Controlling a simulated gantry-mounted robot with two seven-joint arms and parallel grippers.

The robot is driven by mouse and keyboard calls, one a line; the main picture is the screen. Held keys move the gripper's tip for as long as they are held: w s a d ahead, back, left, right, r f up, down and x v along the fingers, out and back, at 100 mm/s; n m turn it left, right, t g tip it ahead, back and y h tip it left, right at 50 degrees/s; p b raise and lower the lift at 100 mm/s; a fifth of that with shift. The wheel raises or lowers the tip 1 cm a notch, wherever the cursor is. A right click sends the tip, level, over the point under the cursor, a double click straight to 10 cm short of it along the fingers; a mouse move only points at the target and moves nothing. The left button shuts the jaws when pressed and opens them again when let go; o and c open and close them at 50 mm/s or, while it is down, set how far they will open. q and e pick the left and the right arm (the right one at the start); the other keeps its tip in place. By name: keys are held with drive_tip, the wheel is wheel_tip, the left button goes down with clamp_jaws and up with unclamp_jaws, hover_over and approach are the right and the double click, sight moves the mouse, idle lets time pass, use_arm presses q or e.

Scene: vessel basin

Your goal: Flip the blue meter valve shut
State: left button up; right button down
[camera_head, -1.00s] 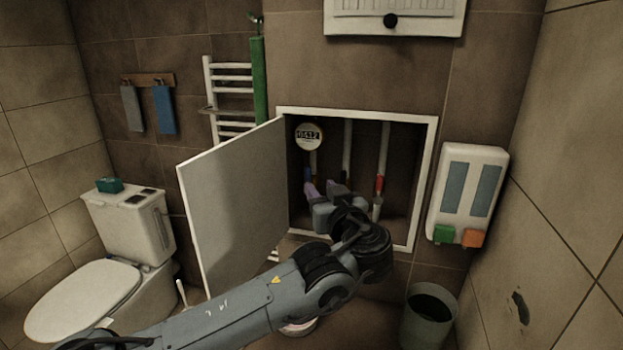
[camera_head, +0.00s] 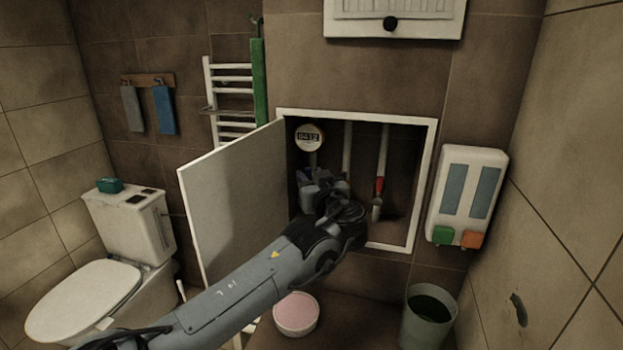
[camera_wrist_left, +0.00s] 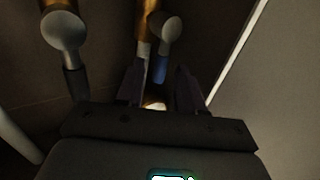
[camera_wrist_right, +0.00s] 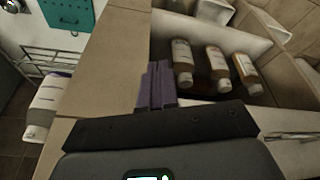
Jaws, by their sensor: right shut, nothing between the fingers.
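The blue meter valve handle (camera_wrist_left: 160,73) hangs below a round metal fitting on a brass pipe in the left wrist view. My left gripper (camera_wrist_left: 158,88) is open, with its two dark fingers on either side of the handle's line. I cannot tell whether they touch it. In the head view my left gripper (camera_head: 313,178) is inside the wall cabinet, below the round meter (camera_head: 308,137), and hides the blue valve. My right gripper (camera_wrist_right: 157,85) is shut and empty, away from the cabinet, near bottles on a shelf.
The white cabinet door (camera_head: 235,205) stands open at the left. A red-handled valve (camera_head: 379,186) is on the right pipe inside the cabinet (camera_head: 426,190). A pink tub (camera_head: 296,314) and a bin (camera_head: 428,320) stand on the floor below.

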use_arm(q)
clamp_jaws()
drive_tip(key=shift+f+b, duration=0.2)
drive_tip(key=shift+b, duration=0.25)
drive_tip(key=shift+s+d+f+m+t+h+b, duration=0.1)
drive_tip(key=shift+d+f+m+t+b, duration=0.4)
drive_tip(key=shift+m+b, duration=1.2)
drive_tip(key=shift+s+d+r+m+t+h+b, duration=0.2)
drive_tip(key=shift+m+t+b, duration=0.6)
drive_tip(key=shift+b, duration=1.9)
drive_tip(key=shift+d+f+m+t+b, duration=0.6)
drive_tip(key=shift+m+b, duration=0.5)
drive_tip(key=shift+b, duration=1.1)
drive_tip(key=shift+a+r, duration=0.1)
drive_tip(key=shift+r, duration=0.15)
drive_tip(key=shift+o, duration=0.4)
unclamp_jaws()
drive_tip(key=shift+s, duration=0.1)
